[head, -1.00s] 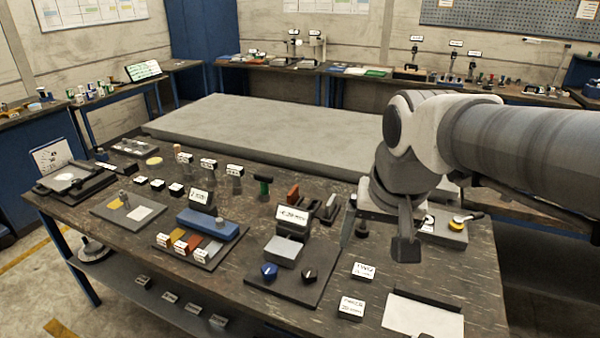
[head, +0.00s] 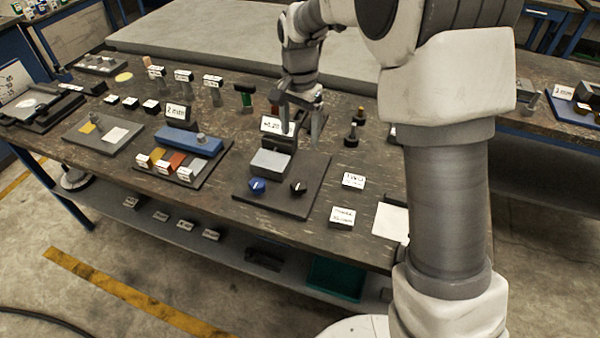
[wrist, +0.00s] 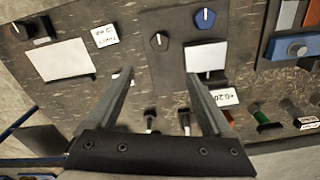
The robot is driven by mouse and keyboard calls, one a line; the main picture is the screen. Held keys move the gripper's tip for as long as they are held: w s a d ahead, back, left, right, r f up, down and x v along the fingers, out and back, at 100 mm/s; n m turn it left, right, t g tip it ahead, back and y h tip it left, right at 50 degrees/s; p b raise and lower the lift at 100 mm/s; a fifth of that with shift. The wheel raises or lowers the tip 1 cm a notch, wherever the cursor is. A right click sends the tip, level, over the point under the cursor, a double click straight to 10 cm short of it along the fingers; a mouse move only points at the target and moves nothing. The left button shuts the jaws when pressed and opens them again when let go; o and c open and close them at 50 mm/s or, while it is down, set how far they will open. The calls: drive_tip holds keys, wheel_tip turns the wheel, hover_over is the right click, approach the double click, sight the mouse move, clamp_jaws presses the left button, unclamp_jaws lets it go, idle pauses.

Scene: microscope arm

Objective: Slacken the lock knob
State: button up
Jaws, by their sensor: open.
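No knob is marked as the lock knob in a way I can read. A blue knob (head: 257,185) and a black knob (head: 298,187), each with a white pointer line, sit at the front of a dark plate (head: 285,205) below a grey block. They show at the top of the wrist view, blue (wrist: 205,18) and black (wrist: 159,41). A grey knob (head: 201,138) stands on a blue block (head: 186,141) to the left, also at the right edge of the wrist view (wrist: 297,50). My gripper (head: 301,120) is open and empty near the +0.20 sign (head: 277,126); its fingers (wrist: 160,80) point toward the bench.
Labelled blocks (head: 353,181) and a white sheet (head: 390,222) lie right of the plate. Dark upright pegs (head: 352,135) stand behind them. A green-topped tool (head: 245,95) and several small labelled pieces stand behind the blue block.

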sight(300, 183)
wheel_tip(300, 183, down, 17)
drive_tip(key=shift+r+b, duration=0.1)
drive_tip(key=shift+b, duration=0.4)
clamp_jaws()
